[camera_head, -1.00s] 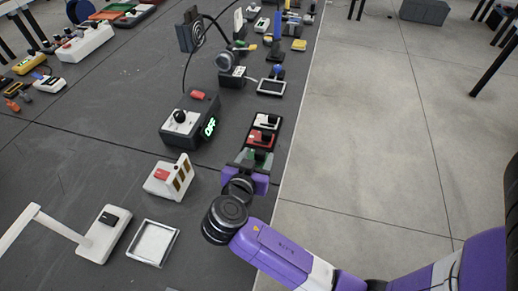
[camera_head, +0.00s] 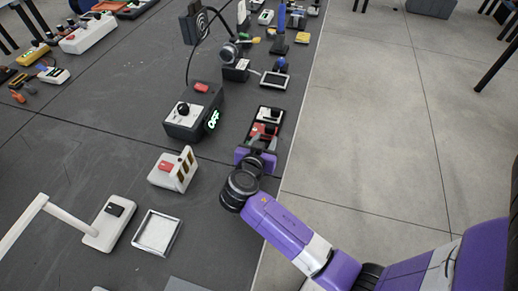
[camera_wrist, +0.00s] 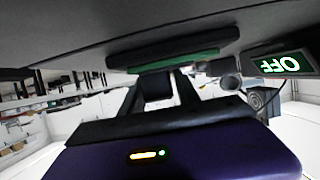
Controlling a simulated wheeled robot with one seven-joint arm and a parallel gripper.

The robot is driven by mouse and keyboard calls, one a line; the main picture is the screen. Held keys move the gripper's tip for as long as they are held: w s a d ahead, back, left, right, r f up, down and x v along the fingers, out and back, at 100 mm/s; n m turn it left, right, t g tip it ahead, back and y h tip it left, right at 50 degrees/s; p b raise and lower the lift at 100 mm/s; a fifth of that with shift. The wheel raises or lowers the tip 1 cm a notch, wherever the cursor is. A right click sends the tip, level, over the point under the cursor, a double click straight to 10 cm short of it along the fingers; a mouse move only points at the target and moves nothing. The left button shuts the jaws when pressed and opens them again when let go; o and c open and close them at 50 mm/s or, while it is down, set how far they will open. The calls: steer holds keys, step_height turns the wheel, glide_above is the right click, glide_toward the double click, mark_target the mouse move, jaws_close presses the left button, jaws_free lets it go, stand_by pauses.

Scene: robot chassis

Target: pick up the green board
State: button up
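The green board shows as a thin green strip (camera_wrist: 172,62) in the wrist view, under a black edge, with a black knob (camera_wrist: 157,88) below it. In the head view my gripper (camera_head: 258,148) covers most or all of it, at the near end of a dark holder (camera_head: 276,136). In the wrist view my gripper (camera_wrist: 160,78) is open. Its two fingers stand apart on either side of the black knob. I cannot tell whether they touch it.
A red board (camera_head: 263,130) and a white board (camera_head: 269,114) with black knobs sit just beyond. A dark box with a lit OFF display (camera_head: 197,113) stands to the left. A white-and-red block (camera_head: 174,168) and a white square tray (camera_head: 157,233) lie nearer. The right table edge is close.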

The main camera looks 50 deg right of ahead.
jaws_close()
steer(key=shift+r, duration=0.1)
